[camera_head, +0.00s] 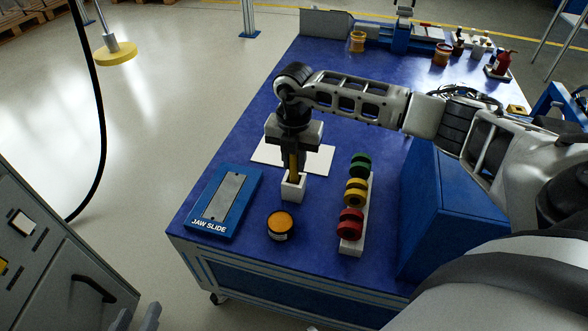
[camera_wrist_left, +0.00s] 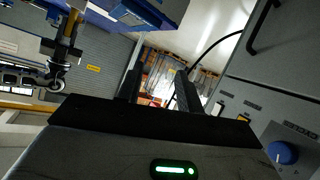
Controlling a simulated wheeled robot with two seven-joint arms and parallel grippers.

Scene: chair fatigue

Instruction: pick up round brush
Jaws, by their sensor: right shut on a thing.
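The round brush (camera_head: 294,173) shows as a narrow yellow-brown handle standing upright in a small white holder (camera_head: 293,188) on the blue table. Its lower end is hidden inside the holder. My right gripper (camera_head: 293,161) points straight down over the holder and is shut on the upper part of the brush. My left gripper (camera_head: 136,316) shows only by its fingertips at the lower left, off the table's front. In the left wrist view its two dark fingers (camera_wrist_left: 158,88) stand apart with nothing between them.
A blue jaw slide plate (camera_head: 223,202), an orange-topped tin (camera_head: 280,224) and a white rack (camera_head: 352,230) with green, yellow and red rings stand around the holder. A white sheet (camera_head: 318,161) lies behind. A blue box (camera_head: 445,215) stands right. A grey cabinet (camera_head: 60,270) is at left.

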